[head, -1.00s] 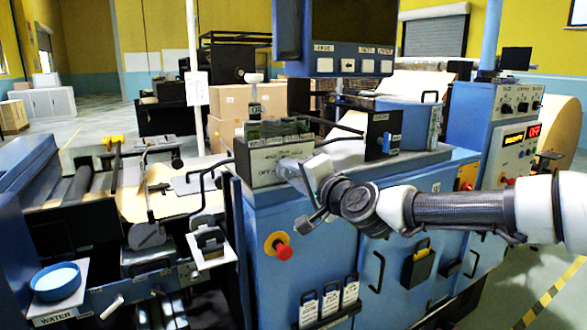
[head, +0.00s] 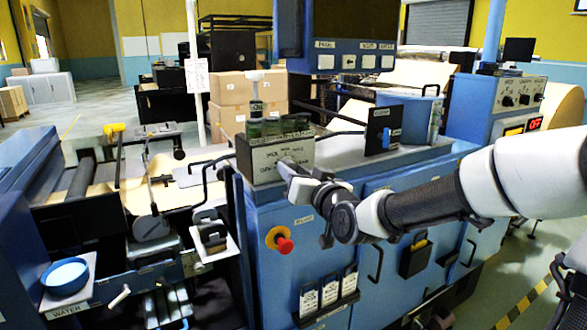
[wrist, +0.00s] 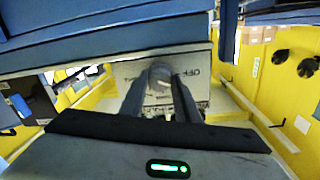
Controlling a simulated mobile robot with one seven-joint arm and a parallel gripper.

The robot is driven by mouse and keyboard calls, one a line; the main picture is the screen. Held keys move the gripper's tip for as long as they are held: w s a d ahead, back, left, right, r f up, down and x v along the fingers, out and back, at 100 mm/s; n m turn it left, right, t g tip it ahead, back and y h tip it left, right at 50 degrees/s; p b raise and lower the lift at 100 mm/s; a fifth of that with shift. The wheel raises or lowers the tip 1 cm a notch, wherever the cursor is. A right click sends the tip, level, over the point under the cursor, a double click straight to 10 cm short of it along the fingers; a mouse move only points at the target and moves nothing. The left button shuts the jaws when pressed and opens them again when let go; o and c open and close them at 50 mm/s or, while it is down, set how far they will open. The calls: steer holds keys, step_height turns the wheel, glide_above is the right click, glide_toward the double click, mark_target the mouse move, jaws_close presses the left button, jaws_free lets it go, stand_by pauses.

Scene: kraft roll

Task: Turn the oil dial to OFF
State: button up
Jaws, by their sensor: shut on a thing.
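The oil dial is a round grey knob on a pale labelled plate (head: 262,160) at the front of a grey box, left of centre in the head view. In the wrist view the knob (wrist: 160,74) sits between my fingertips, with the word OFF (wrist: 191,72) on the plate to its right. My gripper (wrist: 160,86) is shut on the knob. In the head view my gripper (head: 288,170) reaches the plate from the right and hides most of the knob. I cannot tell the pointer's exact setting.
Several green jars (head: 280,127) and an oil bottle (head: 256,97) stand on or behind the box. A red stop button (head: 284,245) and a card holder (head: 328,295) are on the blue cabinet below.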

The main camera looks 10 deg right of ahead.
steer(key=n, duration=0.4)
steer(key=shift+n+t+b, duration=0.3)
steer(key=shift+n+b, duration=0.1)
stand_by(0.5)
steer(key=o, duration=1)
steer(key=shift+o, duration=0.2)
steer(key=shift+s+f, duration=0.1)
